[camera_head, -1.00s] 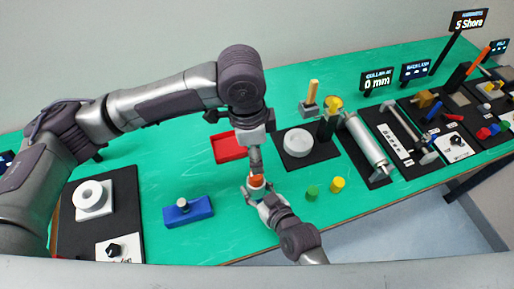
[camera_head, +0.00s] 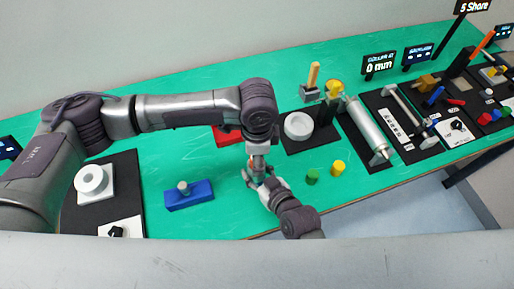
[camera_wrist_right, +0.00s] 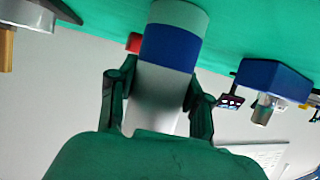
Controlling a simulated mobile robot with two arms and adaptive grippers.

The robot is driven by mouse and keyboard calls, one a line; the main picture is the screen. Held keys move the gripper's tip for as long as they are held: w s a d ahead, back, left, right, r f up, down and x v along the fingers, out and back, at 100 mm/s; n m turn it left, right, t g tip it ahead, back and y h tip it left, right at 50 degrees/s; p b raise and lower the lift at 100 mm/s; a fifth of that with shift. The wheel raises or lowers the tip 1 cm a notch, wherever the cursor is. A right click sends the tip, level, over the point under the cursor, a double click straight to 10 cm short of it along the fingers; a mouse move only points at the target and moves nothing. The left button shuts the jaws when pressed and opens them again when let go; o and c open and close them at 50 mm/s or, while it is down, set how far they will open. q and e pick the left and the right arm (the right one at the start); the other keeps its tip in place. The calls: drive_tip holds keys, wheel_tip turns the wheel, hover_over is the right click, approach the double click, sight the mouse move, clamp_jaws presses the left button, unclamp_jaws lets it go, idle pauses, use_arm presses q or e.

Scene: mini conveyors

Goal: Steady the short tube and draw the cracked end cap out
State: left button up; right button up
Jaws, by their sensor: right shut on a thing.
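A short tube (camera_wrist_right: 157,95) with a pale grey body, a blue band and a pale green end stands between the fingers of my right gripper (camera_wrist_right: 158,75) in the right wrist view. I cannot make out the cracked end cap.
A blue block with a grey knob (camera_head: 187,196) stands to the left; it also shows in the right wrist view (camera_wrist_right: 272,82). Green (camera_head: 312,177) and yellow (camera_head: 338,168) cylinders stand to the right. A red tray (camera_head: 226,136) lies partly behind my left arm. Black fixture boards line both sides.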

use_arm(q)
drive_tip(key=shift+f, duration=0.25)
use_arm(e)
drive_tip(key=shift+s+f, duration=0.2)
drive_tip(key=shift+f, duration=0.15)
use_arm(q)
drive_tip(key=c, duration=1.2)
drive_tip(key=shift+r, duration=2.2)
use_arm(e)
drive_tip(key=o, duration=1.2)
drive_tip(key=shift+c, duration=0.2)
drive_tip(key=shift+o, duration=1.3)
drive_tip(key=shift+w, duration=0.1)
drive_tip(key=shift+o, duration=0.2)
drive_tip(key=shift+r, duration=0.15)
